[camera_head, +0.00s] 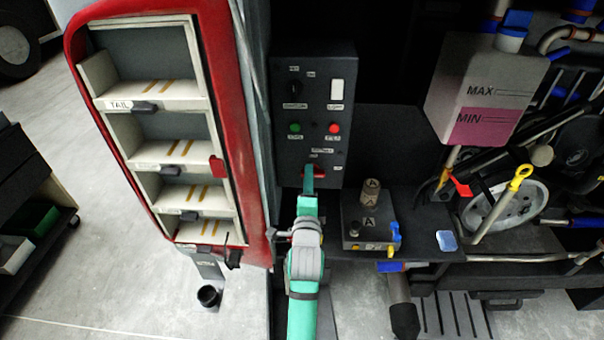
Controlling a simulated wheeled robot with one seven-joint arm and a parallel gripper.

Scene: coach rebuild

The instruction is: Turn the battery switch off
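A dark control panel (314,85) stands upright at the centre of the head view. Low on it is a red switch (320,173), with small white labels around it; I take it for the battery switch. My gripper (308,182) reaches up from below, its teal tip overlapping the left part of the red switch. The tip hides part of the switch, so its exact position is unclear. I cannot tell whether the gripper touches or holds it, or whether the fingers are open.
A grey box (369,228) stands right of my gripper. The open red-edged door (75,47) with shelves is left.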

